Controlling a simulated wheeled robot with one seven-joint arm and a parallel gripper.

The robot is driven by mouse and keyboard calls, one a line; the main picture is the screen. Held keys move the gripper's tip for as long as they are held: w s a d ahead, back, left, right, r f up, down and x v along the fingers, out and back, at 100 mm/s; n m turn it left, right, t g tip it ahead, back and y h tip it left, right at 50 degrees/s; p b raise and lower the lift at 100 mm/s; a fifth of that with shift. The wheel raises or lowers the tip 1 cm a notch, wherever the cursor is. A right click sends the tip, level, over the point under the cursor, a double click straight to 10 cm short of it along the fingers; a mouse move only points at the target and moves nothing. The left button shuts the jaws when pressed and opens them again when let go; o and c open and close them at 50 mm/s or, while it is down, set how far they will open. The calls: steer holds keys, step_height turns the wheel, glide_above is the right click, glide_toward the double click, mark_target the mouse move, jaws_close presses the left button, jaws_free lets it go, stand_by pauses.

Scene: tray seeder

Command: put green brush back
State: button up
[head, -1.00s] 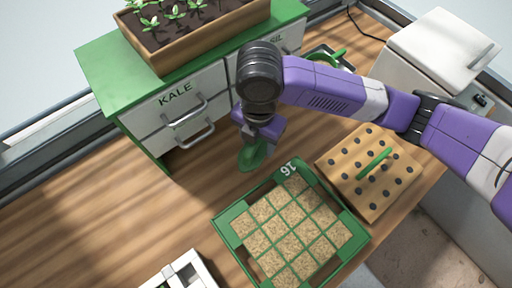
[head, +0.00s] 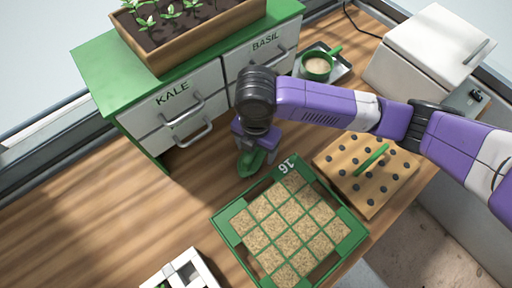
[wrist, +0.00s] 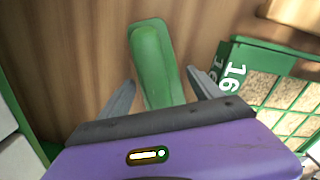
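In the wrist view the brush (wrist: 155,60) runs lengthwise between my two grey fingers (wrist: 162,78). The fingers look open, with narrow gaps on both sides of the brush. My arm and gripper hide part of the brush in the head view. I cannot tell whether its underside touches the bench.
The green tray (head: 228,217) holds several seed-mat cells. A wooden dibber board (head: 340,180) with a green handle stands to its right. Drawers marked KALE (head: 180,108) and BASIL (head: 270,60) stand behind. A green cup (head: 317,66) and a white box (head: 430,45) are at back right.

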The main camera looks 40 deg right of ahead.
steer(key=shift+r, duration=0.15)
step_height(320, 180, up, 12)
steer(key=shift+r, duration=0.1)
stand_by(0.6)
stand_by(0.5)
